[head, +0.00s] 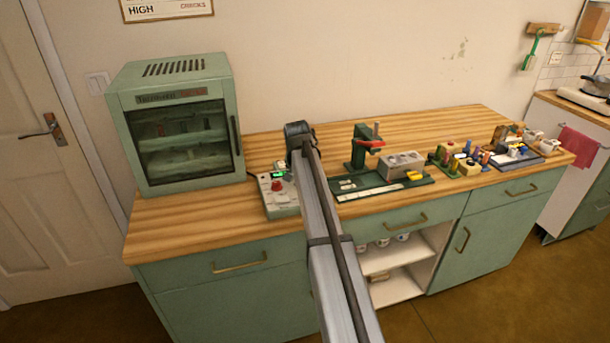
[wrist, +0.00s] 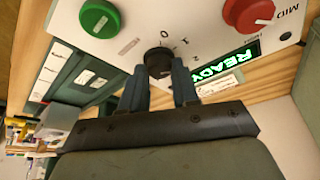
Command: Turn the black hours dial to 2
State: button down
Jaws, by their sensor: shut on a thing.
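The black hours dial (wrist: 158,62) sits on a pale control panel (wrist: 130,50) in the wrist view, with small marks printed around it. My gripper (wrist: 160,75) has its two fingers on either side of the dial and is shut on it. The lower part of the dial is hidden between the fingers. In the head view the control box (head: 283,208) stands on the counter; my arm hides the dial and my fingertips.
The panel also has a red knob (wrist: 250,12), a green button (wrist: 100,20) and a lit green display (wrist: 225,65) reading READY. A green glass-fronted cabinet (head: 122,135) stands left of the box. A green stand (head: 358,148) is to the right, with several small items beyond.

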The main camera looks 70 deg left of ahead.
jog(key=shift+s+m+t+h, duration=0.1)
jog(key=shift+m+t+h, duration=0.25)
jog(key=shift+m, duration=0.85)
jog(key=c, duration=0.8)
grip_release()
jog(key=shift+c, duration=0.2)
jog(key=shift+r, duration=0.1)
jog(key=v, duration=1.3)
jog(key=shift+r, duration=0.3)
jog(key=shift+s, duration=0.15)
